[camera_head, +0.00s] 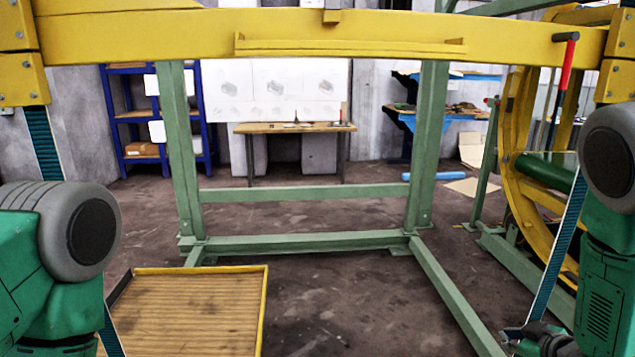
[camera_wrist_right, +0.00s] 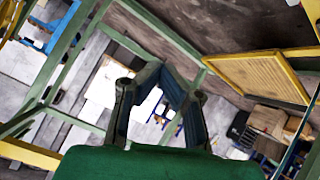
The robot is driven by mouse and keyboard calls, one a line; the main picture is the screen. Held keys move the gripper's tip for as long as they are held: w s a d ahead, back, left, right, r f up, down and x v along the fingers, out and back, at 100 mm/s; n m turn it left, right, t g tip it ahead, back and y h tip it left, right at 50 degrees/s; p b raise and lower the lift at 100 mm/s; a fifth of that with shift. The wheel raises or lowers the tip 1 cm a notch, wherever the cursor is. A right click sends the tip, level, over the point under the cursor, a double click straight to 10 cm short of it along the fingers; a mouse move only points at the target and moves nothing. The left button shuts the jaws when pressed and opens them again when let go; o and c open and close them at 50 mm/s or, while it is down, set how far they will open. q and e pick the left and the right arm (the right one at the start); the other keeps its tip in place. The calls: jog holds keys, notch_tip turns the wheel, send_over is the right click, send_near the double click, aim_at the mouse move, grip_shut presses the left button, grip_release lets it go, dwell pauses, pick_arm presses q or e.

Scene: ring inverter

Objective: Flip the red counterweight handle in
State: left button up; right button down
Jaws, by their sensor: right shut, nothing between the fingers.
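The red counterweight handle (camera_head: 567,65) shows in the head view at the upper right. It is a red grip below a black cross-piece, in front of the yellow ring and close to the yellow beam's right end. My right gripper (camera_head: 510,334) is low at the right edge, well below the handle and not touching it. In the right wrist view, the fingers of my right gripper (camera_wrist_right: 160,76) are shut with nothing held. The handle does not show in that view. My left arm is at the left, but its gripper is out of view.
A yellow beam (camera_head: 330,32) crosses the top. The yellow ring (camera_head: 522,170) stands at the right in a green frame (camera_head: 430,150). A wooden platform with a yellow rim (camera_head: 262,310) lies low at the left. A workbench (camera_head: 295,128) stands at the back. The middle floor is clear.

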jog(key=s+a+f+m+g, duration=0.2)
jog(key=s+a+f+g, duration=0.1)
jog(key=s+f, duration=0.4)
jog(key=s+a+f+m+g, duration=0.1)
jog(key=s+a+f+g, duration=0.2)
jog(key=s, duration=0.7)
jog(key=s+a+f+m+g, duration=0.1)
jog(key=s+a+f+g, duration=0.1)
jog(key=s, duration=0.6)
jog(key=s+a+f+m+g, duration=0.1)
jog(key=s+a+f+g, duration=0.1)
jog(key=s, duration=0.7)
jog(key=shift+a+h, duration=0.4)
jog(key=shift+a, duration=0.2)
jog(key=shift+s, duration=0.1)
